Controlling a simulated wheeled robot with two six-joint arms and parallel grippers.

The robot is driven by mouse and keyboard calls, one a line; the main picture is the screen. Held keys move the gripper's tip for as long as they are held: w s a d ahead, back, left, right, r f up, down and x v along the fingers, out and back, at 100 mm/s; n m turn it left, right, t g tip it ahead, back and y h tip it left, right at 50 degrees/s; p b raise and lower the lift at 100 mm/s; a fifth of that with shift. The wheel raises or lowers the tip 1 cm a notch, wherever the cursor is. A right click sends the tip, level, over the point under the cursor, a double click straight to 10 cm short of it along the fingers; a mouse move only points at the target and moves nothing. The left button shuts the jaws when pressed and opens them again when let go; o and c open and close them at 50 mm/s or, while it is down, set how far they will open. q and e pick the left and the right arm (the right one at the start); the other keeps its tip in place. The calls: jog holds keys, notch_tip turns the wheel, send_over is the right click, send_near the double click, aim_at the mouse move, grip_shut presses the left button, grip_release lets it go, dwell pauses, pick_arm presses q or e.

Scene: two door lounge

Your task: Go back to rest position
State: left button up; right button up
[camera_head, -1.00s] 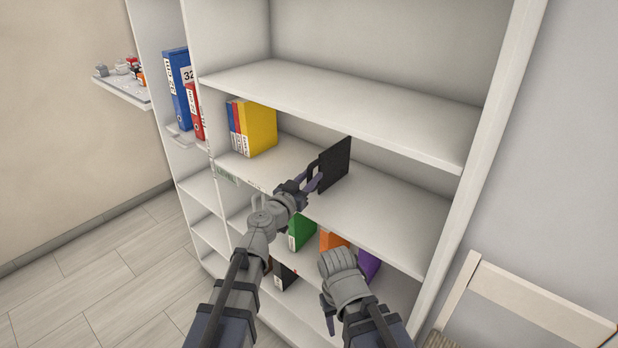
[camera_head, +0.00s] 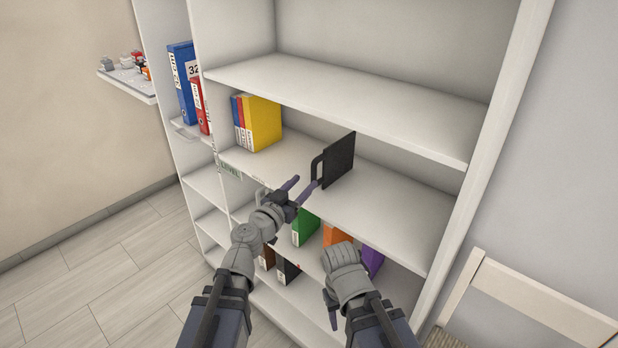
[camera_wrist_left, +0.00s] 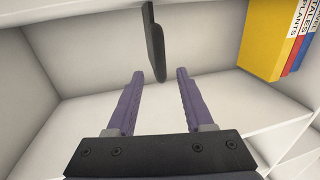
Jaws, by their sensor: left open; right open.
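My left gripper (camera_head: 297,189) is open and empty in front of the middle shelf. Its two purple fingers stand apart in the left wrist view (camera_wrist_left: 158,85). A black bookend-like panel with a cut-out (camera_head: 339,161) stands upright on that shelf, just beyond the fingers. It also shows in the left wrist view (camera_wrist_left: 154,48), beyond the gap between the fingertips and apart from them. My right arm ends low in front of the lower shelf, and its right gripper (camera_head: 331,308) points down, with its fingers mostly hidden.
The white bookcase (camera_head: 350,101) fills the middle. Yellow, red and blue books (camera_head: 262,123) stand left on the middle shelf. Green (camera_head: 305,228), orange (camera_head: 336,235) and purple (camera_head: 373,260) books stand lower. A chair (camera_head: 530,300) is at right. Floor at left (camera_head: 90,275) is clear.

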pick_arm(q)
jog(key=shift+s+a, duration=0.25)
jog(key=shift+s, duration=0.25)
jog(key=s+d+f+g+y, duration=0.1)
jog(key=s+f+g, duration=0.35)
jog(key=f, duration=0.25)
jog(key=s+d+f+g, duration=0.1)
jog(key=s+f+g, duration=0.35)
jog(key=f, duration=0.35)
jog(key=s+a+f+n+g+y, duration=0.5)
jog(key=s+a+f+g+y, duration=0.15)
jog(key=a, duration=0.55)
jog(key=s+d+r+m+y+p, duration=0.2)
jog(key=s+d+r+m+p, duration=0.1)
jog(key=s+d+r+p, duration=0.4)
jog(key=d+g, duration=0.1)
jog(key=d, duration=0.2)
jog(key=shift+s+r+p, duration=0.15)
jog(key=shift+p, duration=0.2)
